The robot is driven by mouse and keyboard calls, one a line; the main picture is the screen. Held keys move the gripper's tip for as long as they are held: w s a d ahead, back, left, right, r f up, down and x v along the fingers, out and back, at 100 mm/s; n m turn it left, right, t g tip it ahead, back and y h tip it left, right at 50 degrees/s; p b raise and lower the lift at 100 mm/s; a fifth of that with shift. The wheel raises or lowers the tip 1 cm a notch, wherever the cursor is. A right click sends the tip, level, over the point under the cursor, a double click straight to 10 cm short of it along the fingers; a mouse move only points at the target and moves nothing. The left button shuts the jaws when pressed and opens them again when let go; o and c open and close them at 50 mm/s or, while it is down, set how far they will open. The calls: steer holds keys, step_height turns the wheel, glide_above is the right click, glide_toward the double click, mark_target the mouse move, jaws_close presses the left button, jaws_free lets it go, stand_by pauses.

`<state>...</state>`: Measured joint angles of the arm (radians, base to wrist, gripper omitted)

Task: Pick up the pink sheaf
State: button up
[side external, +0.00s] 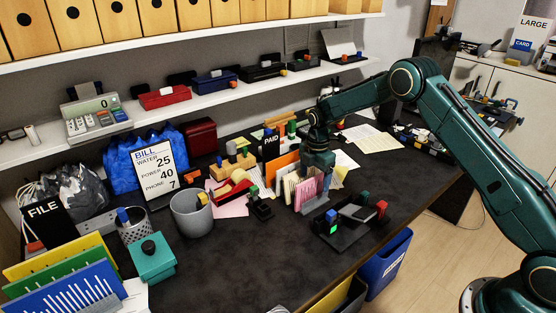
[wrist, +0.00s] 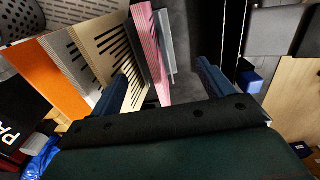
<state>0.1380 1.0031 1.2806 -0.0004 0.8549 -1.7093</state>
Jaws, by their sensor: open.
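The pink sheaf (side external: 307,192) stands upright at the near end of a row of sheaves on the dark desk. In the wrist view the pink sheaf (wrist: 151,52) shows edge-on, with a grey plate against its right side. My gripper (side external: 319,170) is low over this end of the row. In the wrist view my gripper (wrist: 168,78) is open, with one finger left of the pink sheaf and one to its right. The left finger is close to the cream sheaf (wrist: 108,50). Whether either finger touches anything I cannot tell.
An orange sheaf (side external: 285,167) stands further back in the row, by the black PAID sign (side external: 270,146). A black stand with small coloured blocks (side external: 347,222) is right of the row. A red tape dispenser (side external: 235,184) and grey bin (side external: 190,215) are left.

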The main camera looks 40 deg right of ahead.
step_height(320, 180, up, 10)
steer(key=shift+r, duration=0.15)
steer(key=shift+s, duration=0.1)
steer(key=c, duration=1)
glide_above(313, 190)
steer(key=shift+d+f, duration=0.2)
steer(key=shift+f, duration=3.7)
steer(key=shift+w+f, duration=0.2)
steer(key=shift+f, duration=2.4)
steer(key=shift+f, duration=0.25)
jaws_close()
